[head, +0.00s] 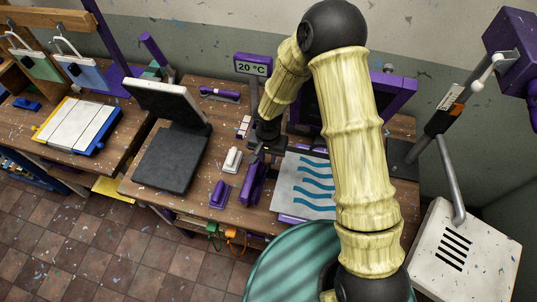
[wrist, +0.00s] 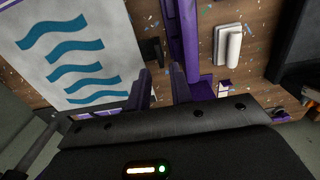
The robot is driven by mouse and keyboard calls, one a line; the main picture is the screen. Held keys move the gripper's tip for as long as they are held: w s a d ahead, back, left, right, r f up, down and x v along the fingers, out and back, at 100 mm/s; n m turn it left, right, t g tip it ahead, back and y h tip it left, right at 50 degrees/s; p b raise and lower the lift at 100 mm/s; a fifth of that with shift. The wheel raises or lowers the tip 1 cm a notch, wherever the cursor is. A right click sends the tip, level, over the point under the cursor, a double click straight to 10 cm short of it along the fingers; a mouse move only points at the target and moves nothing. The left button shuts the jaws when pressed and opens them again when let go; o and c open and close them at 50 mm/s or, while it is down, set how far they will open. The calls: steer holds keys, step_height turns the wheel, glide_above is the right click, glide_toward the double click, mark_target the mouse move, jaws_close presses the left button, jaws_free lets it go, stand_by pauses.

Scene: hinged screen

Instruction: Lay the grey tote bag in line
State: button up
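The grey tote bag (head: 302,190) has teal wavy stripes and lies flat on the workbench in the head view, partly behind my arm. It fills the upper left of the wrist view (wrist: 108,52), looking tilted there. My gripper (head: 268,149) hangs at the bag's back-left corner, above the bench. In the wrist view its two dark fingers (wrist: 161,72) stand apart with nothing between them. The bag lies to their left, apart from them. The purple screen frame (head: 403,88) is behind my arm, largely hidden.
A purple upright block (head: 253,183) and a white-topped tool (head: 232,160) stand left of the bag. A dark press (head: 172,158) with a raised top is further left. A white box (head: 463,250) stands front right, a teal round surface (head: 290,262) front centre.

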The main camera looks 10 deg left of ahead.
mark_target(268, 168)
step_height(268, 168, down, 8)
steer(key=b, duration=0.4)
steer(key=shift+b, duration=0.4)
steer(key=shift+r, duration=0.1)
jaws_close()
